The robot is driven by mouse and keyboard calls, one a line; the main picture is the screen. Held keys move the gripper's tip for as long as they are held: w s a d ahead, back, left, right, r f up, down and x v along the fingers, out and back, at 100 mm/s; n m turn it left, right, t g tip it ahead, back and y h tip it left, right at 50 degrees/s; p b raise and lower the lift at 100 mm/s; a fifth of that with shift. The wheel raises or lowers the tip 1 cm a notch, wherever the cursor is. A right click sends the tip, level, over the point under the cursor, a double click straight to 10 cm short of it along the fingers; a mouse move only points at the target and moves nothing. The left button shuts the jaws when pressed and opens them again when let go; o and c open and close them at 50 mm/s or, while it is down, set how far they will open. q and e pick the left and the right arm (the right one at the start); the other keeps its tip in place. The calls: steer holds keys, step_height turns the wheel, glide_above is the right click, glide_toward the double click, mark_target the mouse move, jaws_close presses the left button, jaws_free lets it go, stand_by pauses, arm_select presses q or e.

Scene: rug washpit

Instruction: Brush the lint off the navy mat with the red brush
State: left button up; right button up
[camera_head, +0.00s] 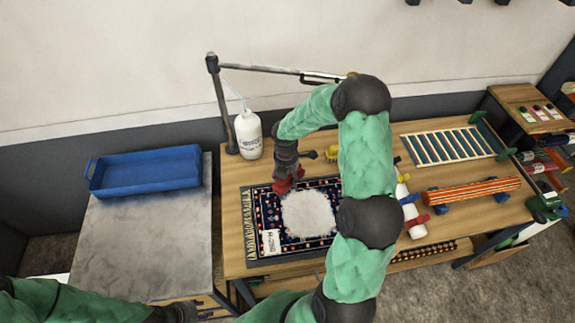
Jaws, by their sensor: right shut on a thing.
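The navy mat (262,216) lies on the wooden table, with a patterned border and a pale fringe on its left end. A large whitish patch of lint (308,214) covers its middle. My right gripper (287,170) is shut on the red brush (287,186), over the mat's upper part, just up and left of the lint. I cannot tell whether the brush touches the mat. My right arm hides the mat's right end. My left gripper (196,312) is low at the bottom edge, away from the mat, partly cut off; its fingers are unclear.
A white bottle (248,135) hangs or stands by a metal post (222,105) behind the mat. A blue tray (146,171) sits on the grey bench (140,245) at left, otherwise bare. A white rack (447,146) and an orange striped roll (475,190) lie at right.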

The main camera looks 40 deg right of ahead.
steer(key=s+a+n+p, duration=0.3)
steer(key=s+a+n, duration=0.25)
steer(key=n, duration=0.45)
steer(key=f+b, duration=0.4)
steer(key=b, duration=0.1)
steer(key=shift+s+d+f, duration=0.15)
steer(key=shift+s+f, duration=0.05)
steer(key=shift+r, duration=0.1)
